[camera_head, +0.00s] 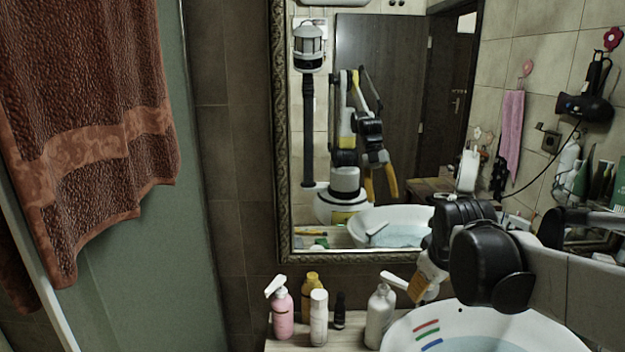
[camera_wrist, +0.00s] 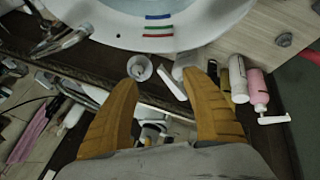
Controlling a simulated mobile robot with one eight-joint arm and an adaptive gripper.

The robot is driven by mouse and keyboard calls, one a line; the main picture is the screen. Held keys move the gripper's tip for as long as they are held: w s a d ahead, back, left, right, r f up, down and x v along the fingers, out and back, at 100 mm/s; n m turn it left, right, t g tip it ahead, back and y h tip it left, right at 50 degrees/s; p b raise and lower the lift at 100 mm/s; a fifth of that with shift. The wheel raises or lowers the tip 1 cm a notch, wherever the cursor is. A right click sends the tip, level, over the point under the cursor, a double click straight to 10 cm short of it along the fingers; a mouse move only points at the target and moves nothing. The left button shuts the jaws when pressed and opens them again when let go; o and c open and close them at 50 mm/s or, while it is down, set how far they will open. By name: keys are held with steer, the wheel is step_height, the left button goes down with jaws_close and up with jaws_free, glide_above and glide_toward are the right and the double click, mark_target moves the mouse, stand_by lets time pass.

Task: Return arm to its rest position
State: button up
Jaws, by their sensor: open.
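My gripper (camera_wrist: 162,78) shows in the wrist view with its two orange fingers spread wide, and nothing is clasped between them. In the head view my dark arm joint (camera_head: 487,262) is over the basin's left side, and an orange finger (camera_head: 422,289) shows partly behind it, beside the white pump bottle (camera_head: 380,318). The wrist view has the white basin (camera_wrist: 215,22) beyond the fingertips. A small round white thing (camera_wrist: 140,68) and a white nozzle-like piece (camera_wrist: 172,83) lie in line with the gap between the fingers; their distance from the fingers is unclear.
A pink pump bottle (camera_head: 283,313), a yellow bottle (camera_head: 312,286), a white bottle (camera_head: 318,318) and a dark small bottle (camera_head: 340,311) stand left of the basin (camera_head: 460,322). A framed mirror (camera_head: 281,130) is behind. A brown towel (camera_head: 95,120) hangs at left.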

steer(key=s+a+f+m+b, duration=0.1)
steer(key=s+a+f+m, duration=0.1)
steer(key=s, duration=0.7)
steer(key=s+a+f+m+t+y+b, duration=0.1)
steer(key=s+a+f+m, duration=0.2)
steer(key=s, duration=0.7)
steer(key=shift+s+a+f+y, duration=0.2)
steer(key=shift+a+f+y, duration=0.1)
steer(key=shift+a+f, duration=0.5)
steer(key=shift+r, duration=0.1)
